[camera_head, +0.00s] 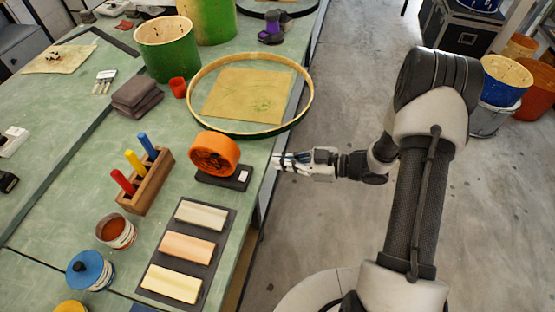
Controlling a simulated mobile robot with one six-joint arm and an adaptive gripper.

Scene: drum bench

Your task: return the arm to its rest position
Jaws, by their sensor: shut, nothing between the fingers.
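My arm comes in from the right, and its forearm reaches left toward the green bench (255,190). My gripper (276,160) is shut and empty at the right edge of the bench, fingers pointing left. It is just right of an orange tape roll (214,153) on a dark dispenser base (222,178), and appears apart from it. I cannot tell exactly how high the gripper is above the bench edge.
A large wooden hoop (190,102) lies around a tan sheet (248,95) just behind the gripper. A rack of coloured handles (147,182) and a dark tray (222,236) with three blocks stand nearer. Open floor (350,90) lies right of the bench; buckets (505,80) stand farther right.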

